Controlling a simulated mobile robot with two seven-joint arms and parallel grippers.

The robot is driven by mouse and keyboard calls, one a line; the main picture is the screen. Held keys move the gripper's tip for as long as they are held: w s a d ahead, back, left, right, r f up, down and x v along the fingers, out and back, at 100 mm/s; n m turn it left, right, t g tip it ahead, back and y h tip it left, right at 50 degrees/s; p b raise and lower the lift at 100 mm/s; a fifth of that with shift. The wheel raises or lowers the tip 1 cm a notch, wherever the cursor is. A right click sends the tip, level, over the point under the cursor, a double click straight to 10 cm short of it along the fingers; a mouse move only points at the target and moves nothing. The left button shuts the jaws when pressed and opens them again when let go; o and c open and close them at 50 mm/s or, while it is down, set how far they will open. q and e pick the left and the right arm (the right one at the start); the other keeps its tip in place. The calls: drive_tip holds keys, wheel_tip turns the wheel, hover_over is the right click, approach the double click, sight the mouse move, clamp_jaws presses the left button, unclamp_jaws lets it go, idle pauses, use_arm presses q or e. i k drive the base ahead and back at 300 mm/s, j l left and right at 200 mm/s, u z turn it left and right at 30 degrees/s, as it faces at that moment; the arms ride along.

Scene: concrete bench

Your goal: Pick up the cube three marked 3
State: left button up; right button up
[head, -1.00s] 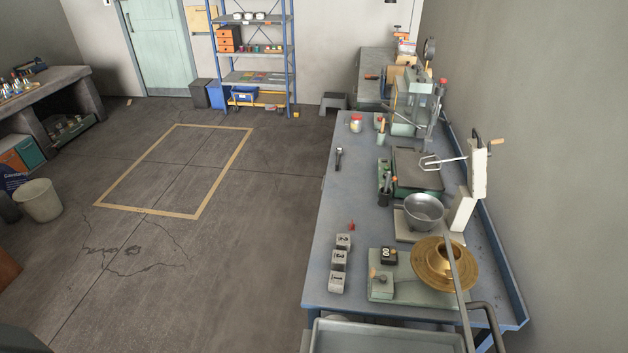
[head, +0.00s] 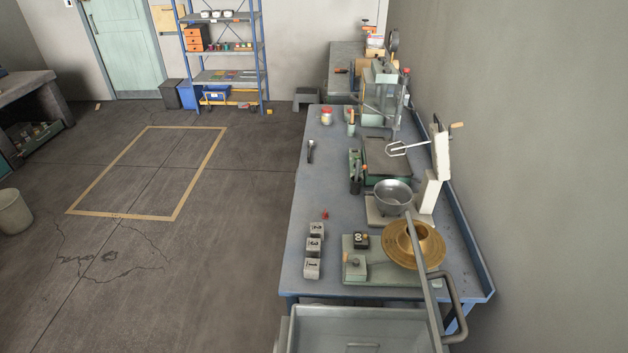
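Three grey cubes stand in a row near the left edge of the blue bench (head: 300,190). The middle cube (head: 314,247) appears to bear a 3, though the mark is small and turned sideways. The far cube (head: 317,230) seems to bear a 2 and the near cube (head: 312,268) a 1. The cubes sit close together on the bench top. Neither of my grippers is in view.
A small red item (head: 325,215) lies just beyond the cubes. Right of them stand a pale green board (head: 380,272) and a brass dish (head: 430,252). A grey tray (head: 350,318) is at the bench's near end. The floor left of the bench is open.

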sight(313, 245)
drive_tip(key=i+j+z, duration=0.45)
drive_tip(key=z, duration=0.15)
drive_tip(key=i+j+z, duration=0.45)
drive_tip(key=j+z, duration=0.15)
drive_tip(key=i+j+z, duration=0.1)
drive_tip(key=j+z, duration=0.25)
drive_tip(key=j, duration=0.15)
drive_tip(key=i+j+z, duration=0.1)
drive_tip(key=j+z, duration=0.5)
drive_tip(key=j, duration=0.25)
drive_tip(key=j+z, duration=0.3)
drive_tip(key=j, duration=0.15)
